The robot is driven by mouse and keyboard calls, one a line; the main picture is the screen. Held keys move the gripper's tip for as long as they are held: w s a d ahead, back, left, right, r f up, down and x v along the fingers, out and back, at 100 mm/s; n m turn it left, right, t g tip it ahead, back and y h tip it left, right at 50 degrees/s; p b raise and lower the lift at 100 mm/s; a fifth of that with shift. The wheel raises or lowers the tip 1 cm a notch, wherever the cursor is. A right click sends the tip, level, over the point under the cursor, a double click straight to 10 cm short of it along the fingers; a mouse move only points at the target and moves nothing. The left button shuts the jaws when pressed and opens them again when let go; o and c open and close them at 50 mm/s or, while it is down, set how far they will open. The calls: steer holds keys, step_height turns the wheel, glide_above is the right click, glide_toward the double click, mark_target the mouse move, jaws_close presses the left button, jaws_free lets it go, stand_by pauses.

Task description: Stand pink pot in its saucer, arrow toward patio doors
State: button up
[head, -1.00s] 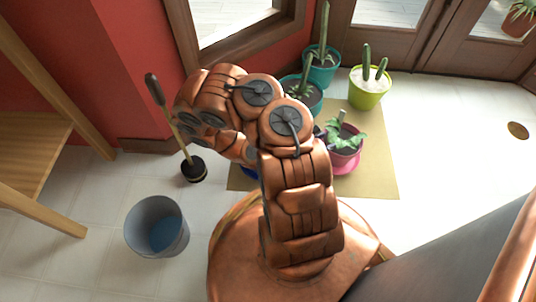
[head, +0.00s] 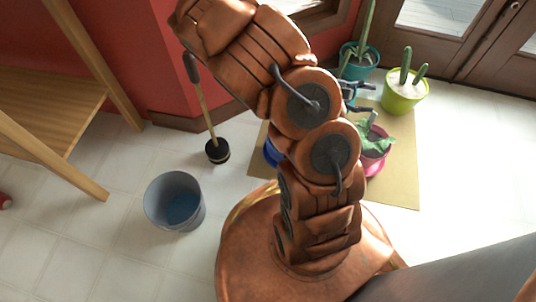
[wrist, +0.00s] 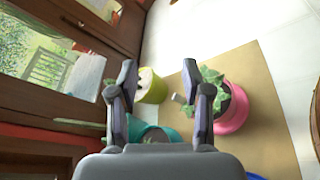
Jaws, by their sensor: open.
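The pink pot (head: 378,144), with a leafy green plant, stands on the tan mat (head: 402,185), partly hidden by my arm. Pink shows low around it, but I cannot tell how pot and saucer sit together. In the wrist view the pink pot (wrist: 238,110) is right of my gripper (wrist: 160,78), whose fingers are spread with nothing held. In the head view my gripper (head: 368,97) is just behind the plant. I cannot make out the arrow. The patio doors (head: 452,42) are at the back right.
A yellow-green cactus pot (head: 402,97) and a teal pot (head: 352,69) stand close behind my gripper. A blue item (head: 271,153) is partly behind my arm. A plunger (head: 217,151), grey bucket (head: 160,212) and wooden table (head: 50,95) are left. Floor right of the mat is clear.

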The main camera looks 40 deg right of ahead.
steer(key=s+a+r+m+t+y, duration=0.1)
steer(key=a+y, duration=0.3)
steer(key=a, duration=0.7)
steer(key=s+a+r+m+t+y, duration=0.1)
steer(key=a+r+y, duration=0.3)
steer(key=a, duration=0.8)
steer(key=s+a+r+m+t+y, duration=0.1)
steer(key=a+y, duration=0.4)
steer(key=a, duration=0.6)
steer(key=shift+s+a+r+t, duration=0.35)
steer(key=shift+a+r+t, duration=0.05)
steer(key=shift+r+t, duration=0.55)
step_height(320, 180, up, 46)
steer(key=s+t+p, duration=0.1)
steer(key=p, duration=4.3)
steer(key=shift+s, duration=0.35)
steer(key=shift+d+r, duration=0.1)
